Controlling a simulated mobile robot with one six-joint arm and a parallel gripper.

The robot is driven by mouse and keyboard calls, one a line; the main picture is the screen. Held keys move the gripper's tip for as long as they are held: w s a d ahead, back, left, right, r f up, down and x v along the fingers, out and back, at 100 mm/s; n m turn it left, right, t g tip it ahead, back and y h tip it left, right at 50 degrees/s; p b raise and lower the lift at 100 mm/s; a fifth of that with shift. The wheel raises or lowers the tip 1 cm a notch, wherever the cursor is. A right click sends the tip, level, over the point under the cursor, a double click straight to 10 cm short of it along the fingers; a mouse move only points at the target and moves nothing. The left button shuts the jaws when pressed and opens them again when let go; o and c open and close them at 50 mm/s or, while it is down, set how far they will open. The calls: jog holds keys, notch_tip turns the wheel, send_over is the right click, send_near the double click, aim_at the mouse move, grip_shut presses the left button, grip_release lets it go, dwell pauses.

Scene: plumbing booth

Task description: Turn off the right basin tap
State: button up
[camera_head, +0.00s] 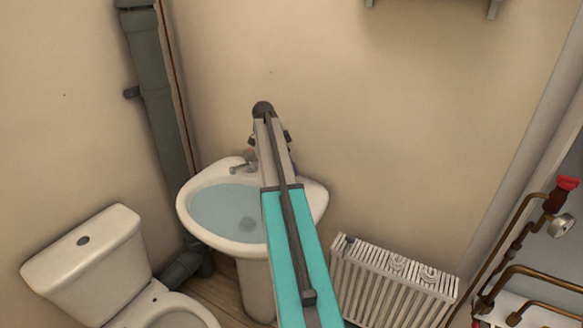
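The white basin (190,205) stands on a pedestal in the middle of the view, with bluish water in its bowl. Its left tap (243,163) shows at the back rim, with a grey spout and a reddish spot on top. The right tap is hidden behind my arm, which reaches over the basin from the bottom of the view. Small dark parts that seem to belong to my gripper (287,136) show beside the arm's far end, above the back rim. Its fingertips are hidden, and I cannot tell whether it touches a tap.
A white toilet (85,265) stands at the left, and a thick grey pipe (160,105) runs down the wall behind. A white radiator (390,285) is right of the basin. Copper pipes with a red-handled valve (566,184) are at the far right.

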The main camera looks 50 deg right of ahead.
jog(key=shift+w+m+g+y, duration=0.15)
jog(key=shift+m+g+y, duration=0.2)
jog(key=shift+m, duration=0.75)
jog(key=shift+b, duration=0.3)
jog(key=o, duration=1.1)
jog(key=shift+c, duration=0.2)
jog(key=shift+a+r, duration=0.1)
jog(key=b+v, duration=0.2)
jog(key=v, duration=1.1)
jog(key=shift+r, duration=0.3)
jog(key=shift+a, duration=0.1)
